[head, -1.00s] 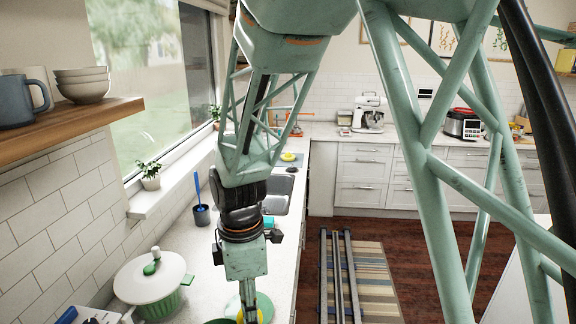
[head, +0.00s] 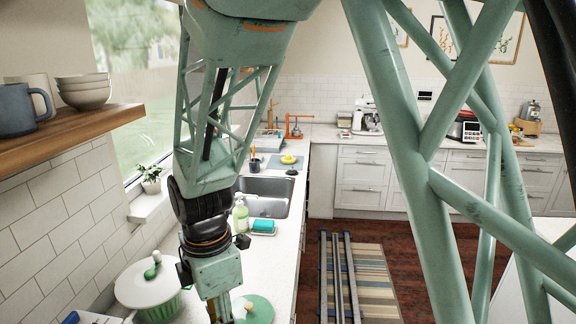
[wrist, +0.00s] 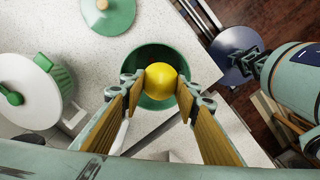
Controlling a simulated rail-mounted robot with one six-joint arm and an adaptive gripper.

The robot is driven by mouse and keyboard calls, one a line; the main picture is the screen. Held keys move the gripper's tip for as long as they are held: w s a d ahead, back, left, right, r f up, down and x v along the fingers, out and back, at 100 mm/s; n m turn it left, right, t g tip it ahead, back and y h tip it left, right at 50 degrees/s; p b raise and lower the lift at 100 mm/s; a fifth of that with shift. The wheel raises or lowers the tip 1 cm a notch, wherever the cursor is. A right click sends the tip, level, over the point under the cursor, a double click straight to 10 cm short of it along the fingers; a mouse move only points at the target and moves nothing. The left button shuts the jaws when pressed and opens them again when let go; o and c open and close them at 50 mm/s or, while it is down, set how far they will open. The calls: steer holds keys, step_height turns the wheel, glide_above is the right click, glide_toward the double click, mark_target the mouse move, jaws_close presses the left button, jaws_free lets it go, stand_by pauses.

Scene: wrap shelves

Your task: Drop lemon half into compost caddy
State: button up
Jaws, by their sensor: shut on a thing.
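The lemon half (wrist: 161,82) is bright yellow and sits between the fingertips of my gripper (wrist: 161,90) in the wrist view. My gripper is shut on it. The green round compost caddy (wrist: 152,54) is open and lies directly beneath the lemon in the wrist view. Its rim shows around the fruit; its floor is mostly hidden. How high the lemon is above the rim I cannot tell. In the head view, my gripper (head: 222,312) is at the bottom edge, and the lemon and caddy cannot be made out there.
A green lid with a wooden knob (wrist: 108,16) lies on the counter beyond the caddy. A white-lidded green salad spinner (wrist: 30,95) stands to the left, also in the head view (head: 150,285). The counter's right edge is close, with the dark floor below.

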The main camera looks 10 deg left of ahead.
steer(key=shift+f, duration=0.1)
steer(key=shift+f+b, duration=1.65)
steer(key=shift+f, duration=1.2)
steer(key=o, duration=1.1)
steer(key=shift+c, duration=0.2)
steer(key=shift+r, duration=0.15)
steer(key=shift+r, duration=3.65)
